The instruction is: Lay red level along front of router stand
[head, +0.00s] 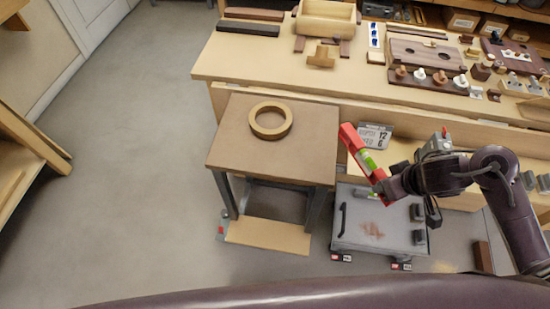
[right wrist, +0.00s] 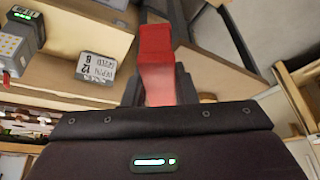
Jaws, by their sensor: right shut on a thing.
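The red level (head: 362,151) has a yellow-green vial window and is in my right gripper (head: 384,186). It is tilted, held in the air to the right of a small brown-topped stand, which looks like the router stand (head: 240,152). In the right wrist view the red level (right wrist: 157,62) sticks out from between the fingers of my right gripper (right wrist: 160,85). Its far end points away from the palm. The stand's front edge runs along the near side of its top, and that part of the top is bare. My left gripper is not in view.
A wooden ring (head: 270,120) lies on the stand's top toward the back. A long workbench (head: 265,62) with wooden parts stands behind. A grey case (head: 350,232) is on the floor right of the stand. A numbered tag (head: 374,136) is behind the level.

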